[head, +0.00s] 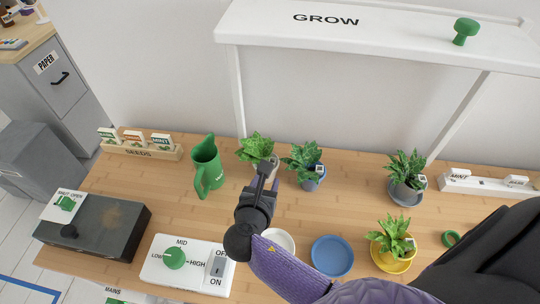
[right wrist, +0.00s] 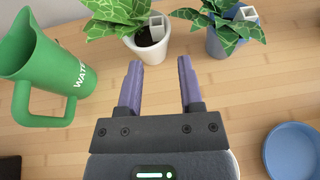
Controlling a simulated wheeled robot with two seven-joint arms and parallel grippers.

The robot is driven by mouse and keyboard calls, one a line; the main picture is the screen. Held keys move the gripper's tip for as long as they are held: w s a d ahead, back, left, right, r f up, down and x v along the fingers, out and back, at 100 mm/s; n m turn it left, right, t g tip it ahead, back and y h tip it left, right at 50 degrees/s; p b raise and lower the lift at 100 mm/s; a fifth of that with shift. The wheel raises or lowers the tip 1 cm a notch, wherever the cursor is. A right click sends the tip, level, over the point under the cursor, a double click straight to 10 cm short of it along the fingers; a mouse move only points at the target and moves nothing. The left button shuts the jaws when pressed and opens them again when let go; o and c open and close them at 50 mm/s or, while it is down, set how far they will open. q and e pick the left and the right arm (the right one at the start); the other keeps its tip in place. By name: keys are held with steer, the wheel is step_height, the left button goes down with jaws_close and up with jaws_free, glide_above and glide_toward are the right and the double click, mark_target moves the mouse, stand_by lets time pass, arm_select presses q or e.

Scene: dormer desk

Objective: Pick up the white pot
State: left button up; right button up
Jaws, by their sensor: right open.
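The white pot (right wrist: 150,52) holds a leafy green plant (right wrist: 118,14) and a small pale tag. In the wrist view it stands just beyond my right gripper (right wrist: 160,68), which is open and empty, its purple fingers pointing at the pot with a small gap visible. In the head view the plant (head: 256,146) shows behind my right gripper (head: 267,170), and most of the pot is hidden by the gripper. My left gripper is not in view.
A green watering can (head: 207,170) stands left of the plant, a blue potted plant (head: 308,180) close on its right. A white saucer (head: 285,239) and blue saucer (head: 332,256) lie nearer. A white switch panel (head: 160,275) is front left. The GROW shelf (head: 390,38) overhangs behind.

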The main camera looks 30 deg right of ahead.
steer(key=b+x, duration=0.3)
steer(key=x, duration=0.4)
steer(key=shift+w+d+f, duration=0.1)
steer(key=shift+w+f, duration=0.15)
steer(key=shift+f, duration=0.05)
steer(key=shift+w+d, duration=0.25)
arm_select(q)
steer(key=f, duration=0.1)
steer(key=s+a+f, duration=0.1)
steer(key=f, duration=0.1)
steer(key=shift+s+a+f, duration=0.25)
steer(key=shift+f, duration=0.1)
arm_select(e)
steer(key=shift+r, duration=0.1)
jaws_close()
